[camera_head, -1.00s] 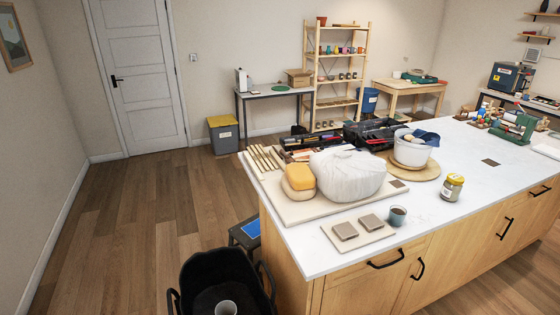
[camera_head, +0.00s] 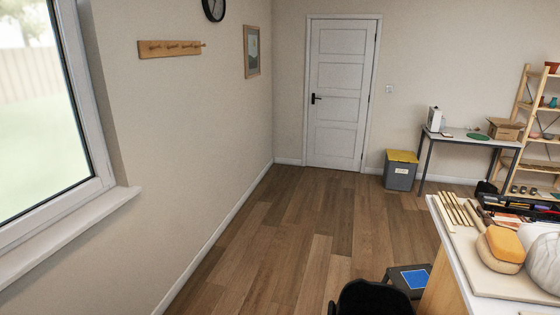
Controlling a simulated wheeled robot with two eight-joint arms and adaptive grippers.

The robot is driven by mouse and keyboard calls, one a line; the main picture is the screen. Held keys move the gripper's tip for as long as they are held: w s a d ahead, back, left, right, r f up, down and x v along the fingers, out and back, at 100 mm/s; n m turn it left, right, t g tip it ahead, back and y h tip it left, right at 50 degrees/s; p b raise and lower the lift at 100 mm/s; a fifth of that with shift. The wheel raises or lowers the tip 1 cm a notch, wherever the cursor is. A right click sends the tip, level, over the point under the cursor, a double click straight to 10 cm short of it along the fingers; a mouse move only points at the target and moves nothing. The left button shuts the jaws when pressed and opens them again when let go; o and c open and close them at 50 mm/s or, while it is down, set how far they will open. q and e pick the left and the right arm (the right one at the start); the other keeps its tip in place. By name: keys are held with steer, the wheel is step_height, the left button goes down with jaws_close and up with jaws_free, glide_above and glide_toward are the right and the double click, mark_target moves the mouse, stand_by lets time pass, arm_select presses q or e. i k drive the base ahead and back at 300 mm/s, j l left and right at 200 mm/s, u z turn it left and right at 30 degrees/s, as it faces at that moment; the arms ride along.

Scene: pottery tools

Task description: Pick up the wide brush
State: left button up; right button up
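I cannot make out a wide brush in this view. At the right edge, the worktop corner (camera_head: 447,237) shows with several thin wooden sticks (camera_head: 456,210) lying on it. Beside them is a dark tool tray (camera_head: 520,207), whose contents are too small to tell apart. An orange-topped sponge-like block (camera_head: 503,247) and part of a white wrapped lump (camera_head: 543,255) sit on a pale board. Neither of my grippers is in view.
Open wooden floor (camera_head: 290,240) lies ahead, up to a closed white door (camera_head: 338,95). A window (camera_head: 45,110) is at left. A dark stool with a blue top (camera_head: 414,279) and a black chair-like object (camera_head: 370,298) stand by the worktop. A grey bin (camera_head: 400,171) is farther back.

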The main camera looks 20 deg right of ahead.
mark_target(499, 225)
steer(key=i+j+z, duration=0.5)
steer(key=i+j, duration=0.2)
steer(key=j, duration=0.25)
steer(key=i, duration=0.65)
steer(key=i+j+z, duration=0.1)
steer(key=i, duration=0.55)
steer(key=i+z, duration=0.2)
steer(key=i, duration=0.35)
steer(key=i+j+z, duration=0.15)
steer(key=i, duration=0.4)
steer(key=i+j+z, duration=0.2)
steer(key=i, duration=0.35)
steer(key=i+l+z, duration=0.1)
steer(key=i+z, duration=0.15)
steer(key=z, duration=0.25)
steer(key=i+z, duration=0.3)
steer(key=z, duration=0.15)
steer(key=i+z, duration=0.3)
steer(key=z, duration=0.2)
